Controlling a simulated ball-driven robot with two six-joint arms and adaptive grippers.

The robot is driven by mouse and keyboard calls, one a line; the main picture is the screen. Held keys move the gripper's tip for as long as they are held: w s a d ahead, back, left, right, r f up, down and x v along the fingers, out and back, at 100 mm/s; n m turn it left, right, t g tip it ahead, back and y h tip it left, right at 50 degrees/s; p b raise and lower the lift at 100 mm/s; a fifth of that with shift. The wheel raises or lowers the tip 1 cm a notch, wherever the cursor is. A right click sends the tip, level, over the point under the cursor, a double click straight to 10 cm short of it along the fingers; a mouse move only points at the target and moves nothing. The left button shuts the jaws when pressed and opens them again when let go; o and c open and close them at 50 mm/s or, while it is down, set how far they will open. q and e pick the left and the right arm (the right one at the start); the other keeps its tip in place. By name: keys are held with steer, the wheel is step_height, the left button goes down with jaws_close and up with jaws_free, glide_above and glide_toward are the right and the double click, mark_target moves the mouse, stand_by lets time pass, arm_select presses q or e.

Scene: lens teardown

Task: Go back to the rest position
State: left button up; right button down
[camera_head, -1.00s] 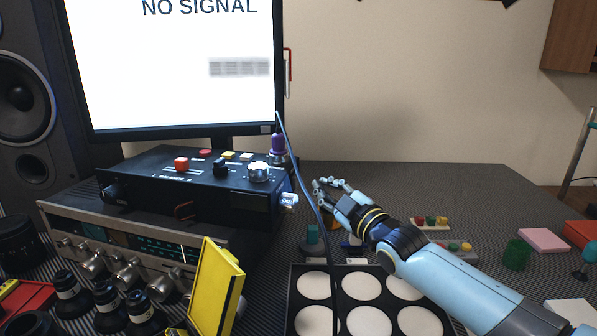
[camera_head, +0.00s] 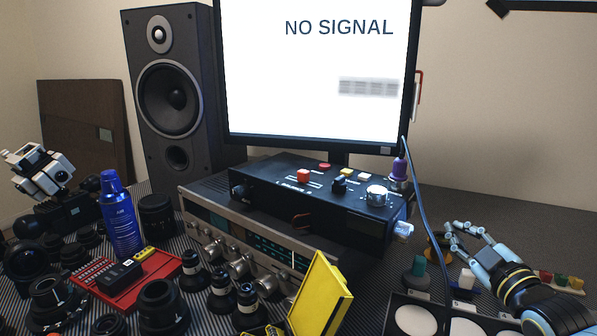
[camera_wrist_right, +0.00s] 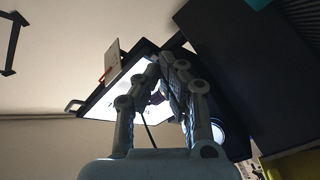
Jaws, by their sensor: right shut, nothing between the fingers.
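My right gripper (camera_head: 455,236), light blue with dark joints, is at the lower right of the head view, above the desk and to the right of the black control box. Its fingers are shut and hold nothing. In the right wrist view the fingers (camera_wrist_right: 166,64) come together at their tips, with the bright monitor behind them.
A black control box (camera_head: 330,207) sits on a silver amplifier (camera_head: 215,231) below the monitor (camera_head: 310,90). A blue cable (camera_head: 420,200) hangs near my right gripper. A yellow panel (camera_head: 318,300), black tray (camera_head: 398,298), blue bottle (camera_head: 121,222) and lens parts crowd the desk.

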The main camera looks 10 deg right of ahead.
steer(key=s+a+f+m+g, duration=0.2)
steer(key=s+a+f+g, duration=0.15)
steer(key=s, duration=0.25)
steer(key=s+a+f+m+g, duration=0.2)
steer(key=s+a+f+g, duration=0.15)
steer(key=s, duration=0.25)
steer(key=s+a+r+m+g, duration=0.2)
steer(key=s+g, duration=0.2)
steer(key=s, duration=0.7)
steer(key=s+a+r+m+g, duration=0.1)
steer(key=s+m+g, duration=0.25)
steer(key=s, duration=0.65)
step_height(320, 180, down, 28)
steer(key=s+d+g, duration=0.2)
steer(key=s, duration=0.1)
steer(key=s+d+f, duration=0.1)
steer(key=s+f, duration=1.4)
steer(key=s, duration=0.2)
steer(key=shift+g+h+b, duration=0.35)
steer(key=shift+h+b, duration=0.05)
steer(key=shift+b, duration=0.05)
